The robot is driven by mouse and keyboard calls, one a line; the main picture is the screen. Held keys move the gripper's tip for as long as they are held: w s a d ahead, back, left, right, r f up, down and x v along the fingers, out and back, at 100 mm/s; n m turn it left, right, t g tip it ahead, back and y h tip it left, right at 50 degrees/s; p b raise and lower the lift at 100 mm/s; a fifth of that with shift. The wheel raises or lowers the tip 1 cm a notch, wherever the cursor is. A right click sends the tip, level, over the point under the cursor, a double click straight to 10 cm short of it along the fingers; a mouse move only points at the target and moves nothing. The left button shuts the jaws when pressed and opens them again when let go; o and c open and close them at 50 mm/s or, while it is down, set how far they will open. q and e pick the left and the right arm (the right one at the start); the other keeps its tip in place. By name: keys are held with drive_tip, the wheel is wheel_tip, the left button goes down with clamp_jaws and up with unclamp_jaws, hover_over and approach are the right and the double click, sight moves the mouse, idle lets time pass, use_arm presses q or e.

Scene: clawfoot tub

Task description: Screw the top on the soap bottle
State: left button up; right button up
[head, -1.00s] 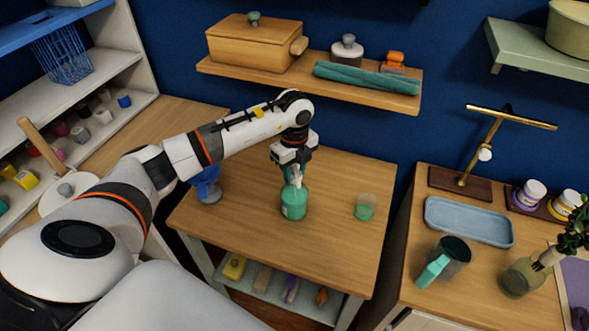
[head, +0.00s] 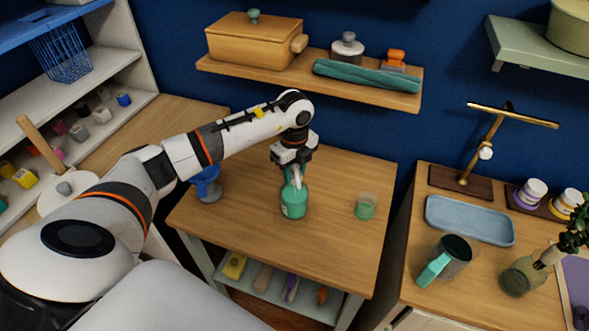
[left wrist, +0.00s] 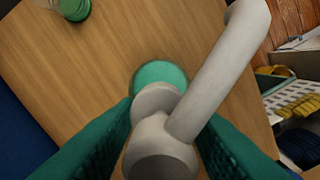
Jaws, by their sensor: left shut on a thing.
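The green soap bottle (head: 293,204) stands upright on the small wooden table, below my left gripper (head: 292,168). The top, a pale pump with a long spout (head: 298,180), is at the bottle's mouth. In the left wrist view the teal fingers of my left gripper (left wrist: 166,138) are shut on the top (left wrist: 160,155), one on each side. Its spout reaches to the upper right there, and the green bottle (left wrist: 158,74) shows just beneath. I cannot tell how far the top sits on the thread. My right gripper is not in view.
A small green-and-clear cup (head: 365,206) stands right of the bottle, and a blue object (head: 207,185) stands at the table's left. A wall shelf (head: 330,78) with a wooden box is behind. The table's front right is clear.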

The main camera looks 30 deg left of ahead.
use_arm(q)
drive_tip(key=shift+f+b, duration=0.5)
drive_tip(key=shift+f, duration=0.2)
idle(0.5)
idle(0.3)
drive_tip(key=o, duration=1)
drive_tip(key=shift+c, duration=0.9)
